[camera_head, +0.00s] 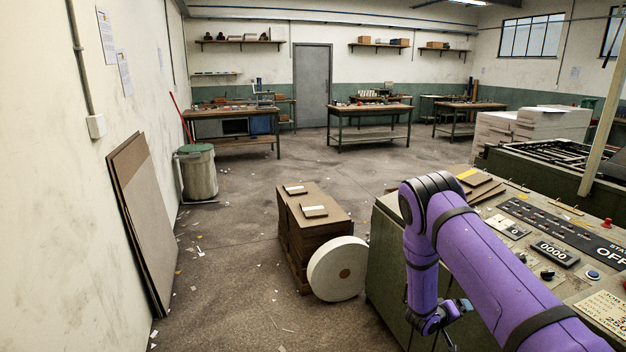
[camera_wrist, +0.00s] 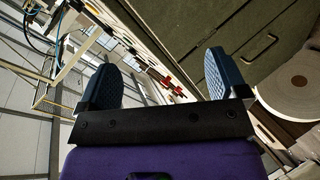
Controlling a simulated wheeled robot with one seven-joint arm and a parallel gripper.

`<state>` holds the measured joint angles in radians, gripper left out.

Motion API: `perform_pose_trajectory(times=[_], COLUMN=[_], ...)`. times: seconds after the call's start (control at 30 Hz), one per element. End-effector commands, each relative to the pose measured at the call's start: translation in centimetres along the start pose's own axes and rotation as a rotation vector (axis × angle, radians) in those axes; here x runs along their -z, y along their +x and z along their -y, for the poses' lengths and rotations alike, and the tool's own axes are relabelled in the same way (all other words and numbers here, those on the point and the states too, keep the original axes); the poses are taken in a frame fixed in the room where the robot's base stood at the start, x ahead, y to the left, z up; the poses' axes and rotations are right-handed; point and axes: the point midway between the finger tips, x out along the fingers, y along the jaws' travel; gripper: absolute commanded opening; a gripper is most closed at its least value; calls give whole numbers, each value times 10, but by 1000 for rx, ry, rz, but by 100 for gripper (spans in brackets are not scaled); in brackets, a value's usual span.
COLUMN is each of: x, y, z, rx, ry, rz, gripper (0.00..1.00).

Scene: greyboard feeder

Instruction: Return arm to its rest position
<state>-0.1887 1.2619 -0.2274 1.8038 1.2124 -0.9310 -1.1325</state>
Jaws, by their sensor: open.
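My purple arm rises from the lower right in the head view, bends at a black-banded elbow, and hangs down beside the left side of the machine's control panel (camera_head: 553,262). The wrist is low in front of the machine's side, and the fingers are hard to make out there. In the wrist view my gripper (camera_wrist: 160,85) is open, its two blue-grey ribbed fingers wide apart with nothing between them. The wrist picture is tilted, with the machine's side and the white roll (camera_wrist: 298,85) to the right of the fingers.
A stack of brown board (camera_head: 318,222) and a white roll (camera_head: 338,270) stand on the floor left of the machine. Boards (camera_head: 143,215) lean on the left wall by a bin (camera_head: 197,175). Workbenches (camera_head: 370,112) line the back. Open floor lies between.

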Motion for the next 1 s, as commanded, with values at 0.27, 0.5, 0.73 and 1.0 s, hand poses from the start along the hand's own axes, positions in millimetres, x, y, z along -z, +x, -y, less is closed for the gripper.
perform_pose_trajectory(times=[0.27,0.5,0.73,1.0], x=[81,130,160,170], y=[-49,-103,-163,-239], z=[-54,-106,-161,-229], rx=[242,444,628,818], ry=[192,314,395,440], rz=[-49,-85,-110,-129], gripper=[92,92,92,92])
